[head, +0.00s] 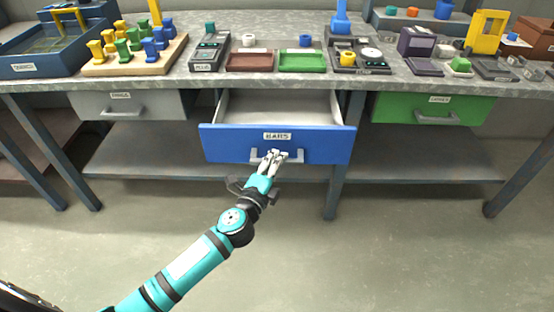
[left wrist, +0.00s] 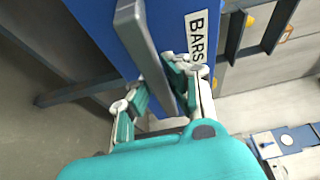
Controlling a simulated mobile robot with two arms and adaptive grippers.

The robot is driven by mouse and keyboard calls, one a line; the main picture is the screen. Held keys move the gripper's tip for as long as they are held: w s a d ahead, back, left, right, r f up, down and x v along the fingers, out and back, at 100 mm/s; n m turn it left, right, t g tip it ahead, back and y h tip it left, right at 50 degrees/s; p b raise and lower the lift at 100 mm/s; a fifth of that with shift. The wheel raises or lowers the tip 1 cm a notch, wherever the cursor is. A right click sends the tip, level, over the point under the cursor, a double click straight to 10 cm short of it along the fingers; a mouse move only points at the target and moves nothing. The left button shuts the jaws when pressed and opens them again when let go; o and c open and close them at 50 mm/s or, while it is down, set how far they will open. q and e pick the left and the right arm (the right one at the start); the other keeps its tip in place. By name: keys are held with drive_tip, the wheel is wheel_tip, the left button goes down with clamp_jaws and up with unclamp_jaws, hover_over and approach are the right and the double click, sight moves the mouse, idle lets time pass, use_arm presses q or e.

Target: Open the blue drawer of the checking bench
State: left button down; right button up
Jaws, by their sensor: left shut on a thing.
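The blue drawer (head: 226,143), labelled BARS, stands out from under the middle of the checking bench (head: 225,82), and its pale inside shows behind the front. Its grey bar handle (head: 294,156) is on the front below the label. My left gripper (head: 272,157) is shut on this handle. In the left wrist view the handle (left wrist: 138,32) runs between the two fingers (left wrist: 163,92), with the blue drawer front (left wrist: 92,25) behind it. My right gripper is not in view.
A grey drawer (head: 160,104) at left and a green drawer (head: 400,108) at right are shut. The bench top holds a peg board (head: 95,68), a brown tray (head: 250,60) and a green tray (head: 302,60). The floor in front is clear.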

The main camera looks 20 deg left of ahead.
use_arm(q)
drive_tip(key=c, duration=1.3)
unclamp_jaws()
drive_tip(key=shift+f, duration=0.15)
drive_tip(key=shift+c, duration=0.2)
drive_tip(key=shift+o, duration=0.3)
drive_tip(key=shift+s, duration=0.1)
drive_tip(key=s+a, duration=0.1)
drive_tip(key=s, duration=1)
drive_tip(key=shift+s+a, duration=0.2)
drive_tip(key=shift+s, duration=0.2)
